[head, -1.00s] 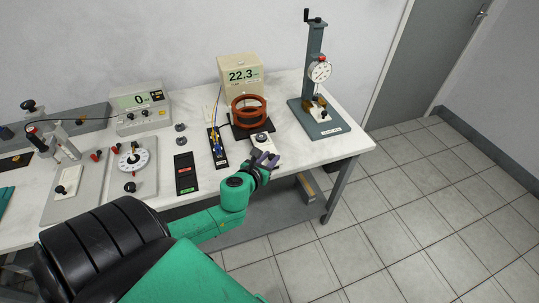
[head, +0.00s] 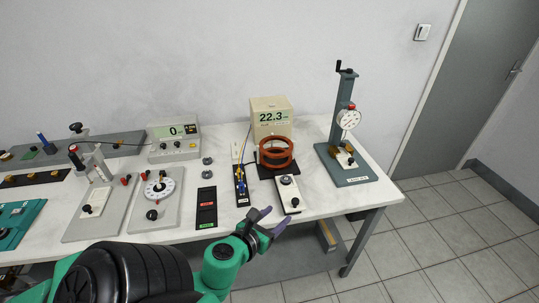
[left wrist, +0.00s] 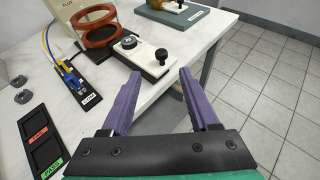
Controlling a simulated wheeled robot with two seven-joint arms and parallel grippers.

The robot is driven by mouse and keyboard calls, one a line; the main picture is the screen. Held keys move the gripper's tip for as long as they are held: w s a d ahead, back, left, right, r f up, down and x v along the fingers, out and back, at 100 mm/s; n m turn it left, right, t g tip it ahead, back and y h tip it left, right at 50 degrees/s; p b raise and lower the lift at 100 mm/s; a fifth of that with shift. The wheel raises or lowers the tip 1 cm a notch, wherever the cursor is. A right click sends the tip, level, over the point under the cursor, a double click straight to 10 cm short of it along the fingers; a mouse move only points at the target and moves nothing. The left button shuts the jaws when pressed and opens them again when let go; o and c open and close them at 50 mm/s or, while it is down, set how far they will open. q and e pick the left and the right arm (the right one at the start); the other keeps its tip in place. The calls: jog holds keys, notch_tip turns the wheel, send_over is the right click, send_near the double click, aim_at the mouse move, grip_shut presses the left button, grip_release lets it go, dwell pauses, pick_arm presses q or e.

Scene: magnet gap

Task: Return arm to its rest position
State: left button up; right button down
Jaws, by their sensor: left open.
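My left gripper (head: 272,220) has purple fingers that stand apart with nothing between them. It is just off the front edge of the white table (head: 345,196), near the white box with a black knob (head: 289,196). In the left wrist view the gripper (left wrist: 160,85) is open and empty, and the white box (left wrist: 146,57) lies beyond the fingertips, apart from them. My left arm's green and black links fill the lower left of the head view. My right gripper is not in view.
Brown coil rings (head: 276,153) stand before a display box reading 22.3 (head: 271,118). A dial gauge stand (head: 345,135) is at the table's right end. A black pass/fail plate (head: 206,207) lies near the front edge. Free floor (head: 440,230) is on the right.

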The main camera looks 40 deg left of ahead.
pick_arm(q)
jog(key=shift+v, duration=1.6)
